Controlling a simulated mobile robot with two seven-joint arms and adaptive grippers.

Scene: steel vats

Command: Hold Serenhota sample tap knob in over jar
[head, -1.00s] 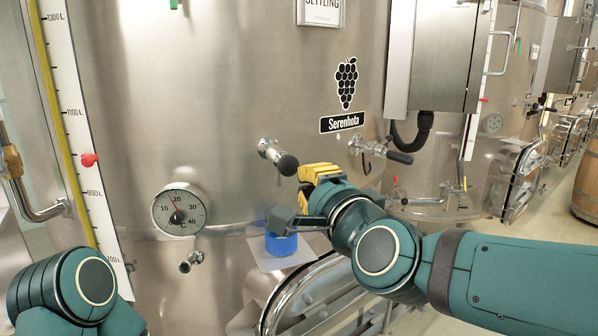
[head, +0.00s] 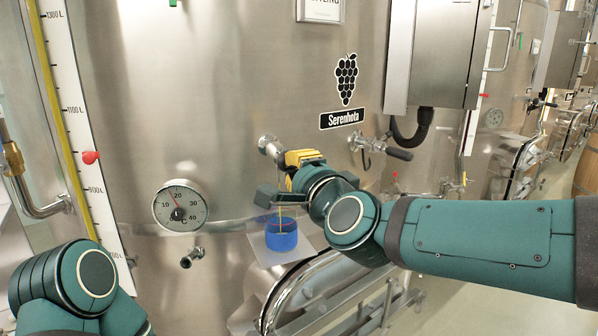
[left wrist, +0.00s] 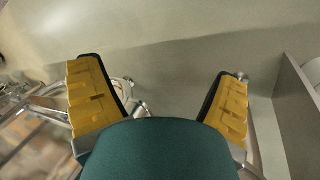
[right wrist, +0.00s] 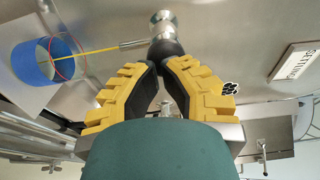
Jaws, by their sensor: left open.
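The Serenhota sample tap (head: 268,143) sticks out of the steel vat; its black knob (right wrist: 167,50) shows at my right fingertips in the right wrist view. My right gripper (head: 290,160) has its fingers close together on the knob; in the head view it hides the knob. A thin yellow stream runs from the tap spout (right wrist: 130,45) into the blue jar (head: 281,238). The jar also shows in the right wrist view (right wrist: 30,65), with the stream ending inside it. My left gripper (left wrist: 160,85) is open and empty, facing bare steel.
The jar stands on a small pale plate (head: 262,252) below the tap. A second tap with a black handle (head: 398,153) is to the right. A dial thermometer (head: 180,206) and a small outlet (head: 190,258) are left of the jar. A curved steel rail (head: 290,290) runs below the plate.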

